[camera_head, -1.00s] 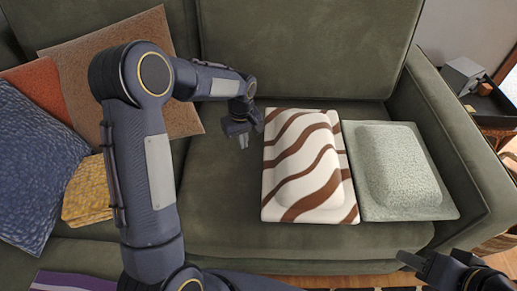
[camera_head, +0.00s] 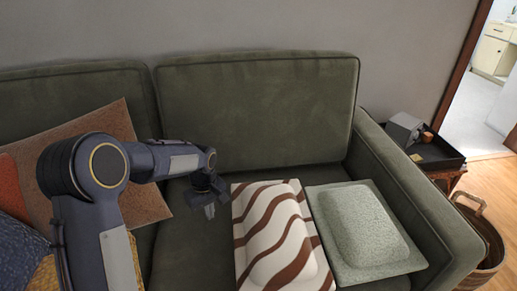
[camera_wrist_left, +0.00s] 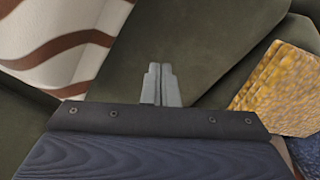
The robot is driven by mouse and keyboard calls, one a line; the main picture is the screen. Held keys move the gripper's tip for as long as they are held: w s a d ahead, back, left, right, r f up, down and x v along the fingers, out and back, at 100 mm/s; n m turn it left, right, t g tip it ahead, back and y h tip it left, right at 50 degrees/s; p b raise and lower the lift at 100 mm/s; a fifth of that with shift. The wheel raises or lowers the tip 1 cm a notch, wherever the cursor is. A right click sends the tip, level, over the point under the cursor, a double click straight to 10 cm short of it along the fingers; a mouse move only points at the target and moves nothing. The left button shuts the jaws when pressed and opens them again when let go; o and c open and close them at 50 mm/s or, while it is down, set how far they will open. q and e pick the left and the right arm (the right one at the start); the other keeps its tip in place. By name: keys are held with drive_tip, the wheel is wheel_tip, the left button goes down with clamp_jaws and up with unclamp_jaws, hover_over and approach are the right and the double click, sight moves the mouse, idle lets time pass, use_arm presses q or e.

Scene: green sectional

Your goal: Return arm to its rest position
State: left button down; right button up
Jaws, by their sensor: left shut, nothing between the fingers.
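My left arm comes in from the left in the head view. Its gripper (camera_head: 209,211) hangs over the sofa seat, left of the striped cushion, pointing down. In the left wrist view the left gripper (camera_wrist_left: 160,70) has its two fingers together with nothing between them, above the green seat. My right gripper is outside the head view now.
A green sofa (camera_head: 258,108) fills the middle. A brown-and-white striped cushion (camera_head: 280,240) and a pale green cushion (camera_head: 365,235) lie on its seat. Brown (camera_head: 140,203) and yellow (camera_wrist_left: 275,80) pillows are at the left. A side table tray (camera_head: 440,155) and a basket (camera_head: 490,235) stand right.

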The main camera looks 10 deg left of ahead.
use_arm(q)
drive_tip(key=s+r+m+t+h, duration=0.2)
drive_tip(key=s+r+m+t, duration=0.15)
drive_tip(key=s+r, duration=1.05)
drive_tip(key=s+d+f+m+t+h, duration=0.1)
drive_tip(key=s+d+m, duration=0.1)
drive_tip(key=s, duration=0.5)
drive_tip(key=s+d+m+t+h, duration=0.1)
drive_tip(key=s+d+m, duration=0.1)
drive_tip(key=s, duration=0.5)
wheel_tip(320, 180, up, 19)
drive_tip(key=p, duration=1.9)
drive_tip(key=shift+a, duration=0.25)
drive_tip(key=shift+m, duration=0.25)
